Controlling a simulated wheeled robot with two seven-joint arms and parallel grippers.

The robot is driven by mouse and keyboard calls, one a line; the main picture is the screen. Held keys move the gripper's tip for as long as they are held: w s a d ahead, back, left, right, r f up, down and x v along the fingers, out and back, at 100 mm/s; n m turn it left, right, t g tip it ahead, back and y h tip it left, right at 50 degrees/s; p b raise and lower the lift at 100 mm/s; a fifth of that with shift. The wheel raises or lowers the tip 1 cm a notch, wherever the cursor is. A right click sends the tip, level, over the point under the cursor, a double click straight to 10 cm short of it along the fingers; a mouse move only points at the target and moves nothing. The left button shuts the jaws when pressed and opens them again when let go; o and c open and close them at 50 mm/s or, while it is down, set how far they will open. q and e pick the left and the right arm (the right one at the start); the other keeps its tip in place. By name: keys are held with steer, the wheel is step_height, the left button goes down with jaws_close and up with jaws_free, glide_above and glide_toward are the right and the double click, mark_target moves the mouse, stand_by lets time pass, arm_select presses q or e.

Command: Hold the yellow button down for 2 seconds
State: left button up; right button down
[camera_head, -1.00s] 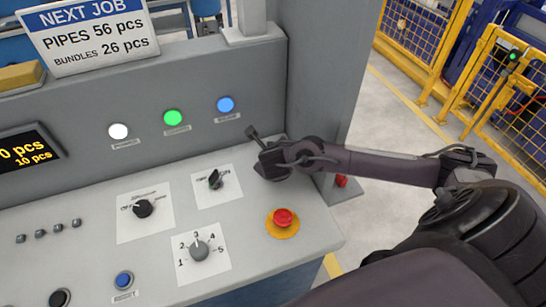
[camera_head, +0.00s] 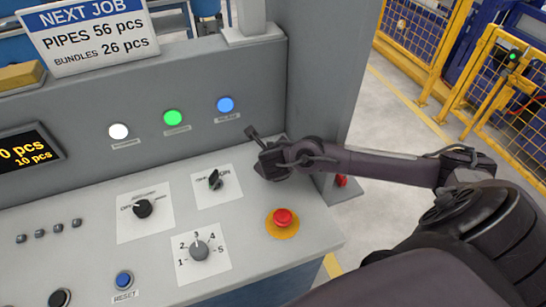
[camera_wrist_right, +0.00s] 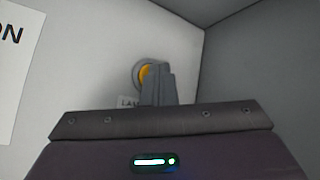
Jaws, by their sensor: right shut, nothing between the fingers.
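The yellow button (camera_wrist_right: 146,74) sits in a round grey ring on the light panel in the right wrist view. My right gripper (camera_wrist_right: 158,82) is shut and empty, with its fingers covering the right part of the button. Whether the fingertips touch or press it, I cannot tell. In the head view my right gripper (camera_head: 268,168) is at the right rear of the sloped panel, and the button is hidden there. My left gripper is not in view.
A red emergency button (camera_head: 283,217) on a yellow base stands in front of my right gripper. A black rotary switch (camera_head: 215,180) is to its left. The upright panel carries white, green (camera_head: 173,118) and blue (camera_head: 225,104) lamps. A grey wall rises close on the right.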

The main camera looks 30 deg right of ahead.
steer(key=shift+r, duration=0.1)
stand_by(0.6)
steer(key=shift+r+p, duration=0.7)
steer(key=shift+r, duration=0.1)
step_height(320, 180, up, 5)
steer(key=p, duration=0.4)
steer(key=shift+p, duration=0.35)
stand_by(0.3)
